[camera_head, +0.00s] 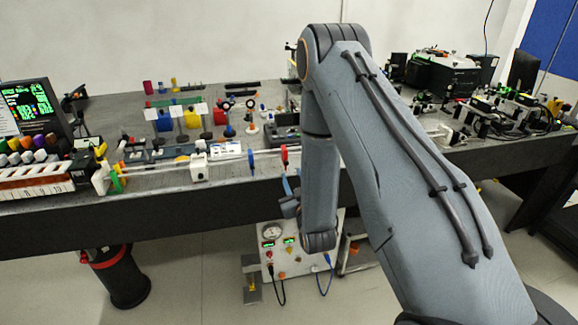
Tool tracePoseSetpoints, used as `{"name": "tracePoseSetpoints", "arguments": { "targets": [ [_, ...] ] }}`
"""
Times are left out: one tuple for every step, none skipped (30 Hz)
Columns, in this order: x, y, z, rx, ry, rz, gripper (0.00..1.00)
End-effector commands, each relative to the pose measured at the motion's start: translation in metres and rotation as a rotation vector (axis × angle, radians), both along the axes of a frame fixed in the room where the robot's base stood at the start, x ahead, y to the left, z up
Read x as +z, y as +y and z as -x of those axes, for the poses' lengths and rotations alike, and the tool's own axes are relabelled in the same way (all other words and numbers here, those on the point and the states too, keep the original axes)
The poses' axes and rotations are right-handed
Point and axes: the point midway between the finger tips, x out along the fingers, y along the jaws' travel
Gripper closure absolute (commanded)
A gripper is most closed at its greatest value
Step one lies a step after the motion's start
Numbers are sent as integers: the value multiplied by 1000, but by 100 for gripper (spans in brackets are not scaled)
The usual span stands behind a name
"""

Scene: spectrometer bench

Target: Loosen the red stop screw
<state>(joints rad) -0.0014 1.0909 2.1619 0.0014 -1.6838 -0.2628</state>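A small red upright piece (284,154) stands at the bench's front edge, left of my arm. It may be the red stop screw; it is too small to make out a head or thread. A thin pale rail (226,157) runs left from near it, with a blue upright piece (251,161) beside it. My gripper (288,184) shows small and partly hidden at the left side of my arm, in front of the bench edge and just below the red piece. Its fingers are too small to tell open from shut, and contact with the red piece cannot be told.
The dark bench (150,210) is crowded with small optics, holders and coloured posts. A white block (199,168) and a keyboard-like unit (35,182) sit near its front edge. A white instrument box (290,257) with cables stands below the bench.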

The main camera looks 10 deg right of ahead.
Motion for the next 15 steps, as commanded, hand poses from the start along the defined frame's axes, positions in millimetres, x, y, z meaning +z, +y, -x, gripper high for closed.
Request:
{"name": "tracePoseSetpoints", "arguments": {
  "targets": [
    [2, 0, -7, 0, -2, 0, 68],
    [2, 0, -12, 0, -2, 0, 68],
    [2, 0, -19, -1, -1, 0, 68],
    [3, 0, -24, 0, -2, 0, 68],
    [3, 0, -28, -1, -1, 0, 68],
    [3, 0, -34, 0, -1, -1, 68],
    [2, 0, -38, 0, -1, -1, 68],
    [2, 0, -42, 0, 1, -1, 68],
    [2, 0, -47, 0, 0, -1, 68],
    [2, 0, -50, 0, 0, -1, 68],
    [2, 0, -52, 0, 1, -1, 68],
    [1, 0, -55, 0, 1, -1, 68],
    [1, 0, -57, 0, 1, -1, 68],
    [1, 0, -58, 0, 1, -1, 68],
    [1, 0, -60, 0, 1, -1, 68]
  ]
}}
